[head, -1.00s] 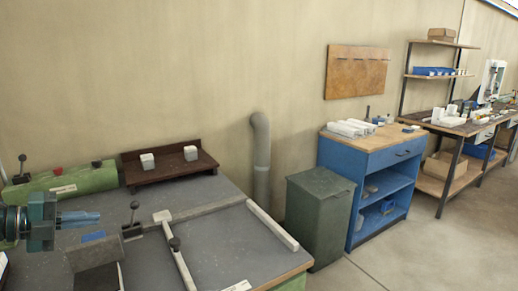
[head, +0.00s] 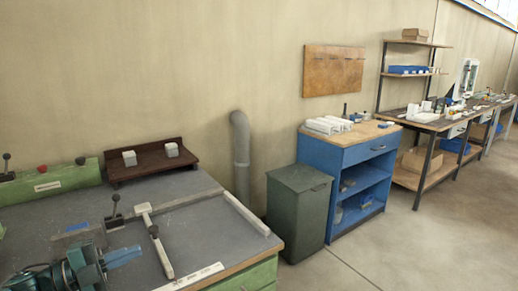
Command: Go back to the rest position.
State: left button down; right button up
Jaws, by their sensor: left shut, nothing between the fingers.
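My left gripper (head: 122,257) shows at the lower left of the head view. Its blue fingers are shut with nothing between them. It is over the front part of the grey bench top (head: 200,228), in front of a grey block (head: 78,240) with a blue mark. My right gripper is not in the picture.
A brown rack (head: 152,163) with two pale blocks stands at the bench's back, beside a green unit (head: 45,185). A green bin (head: 298,212) and a blue cabinet (head: 345,175) stand to the right. The floor (head: 440,240) at the right is clear.

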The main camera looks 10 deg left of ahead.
pick_arm(q)
jog(key=d+f+n+t+h, duration=0.1)
jog(key=d+n+t+h, duration=0.25)
jog(key=d, duration=1.35)
jog(key=s+a+f+n+g+y, duration=0.1)
jog(key=s+f+n+y, duration=0.35)
jog(key=f, duration=0.35)
jog(key=s+a+f+n+y, duration=0.2)
jog(key=s+f+n+y, duration=0.25)
jog(key=f, duration=0.35)
jog(key=s+a+f+n+g+y, duration=0.2)
jog(key=s+f+g+y, duration=0.15)
jog(key=s, duration=0.25)
jog(key=s+a+f+n+g+y, duration=0.2)
jog(key=s+f, duration=0.3)
jog(key=s, duration=0.1)
jog(key=w+d+r+n+t, duration=0.1)
jog(key=d+n, duration=0.3)
jog(key=d, duration=0.4)
jog(key=shift+w+d+r+t+h, duration=0.3)
jog(key=shift+d+r, duration=0.1)
jog(key=shift+r, duration=0.15)
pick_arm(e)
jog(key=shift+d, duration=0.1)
pick_arm(q)
jog(key=shift+n, duration=0.25)
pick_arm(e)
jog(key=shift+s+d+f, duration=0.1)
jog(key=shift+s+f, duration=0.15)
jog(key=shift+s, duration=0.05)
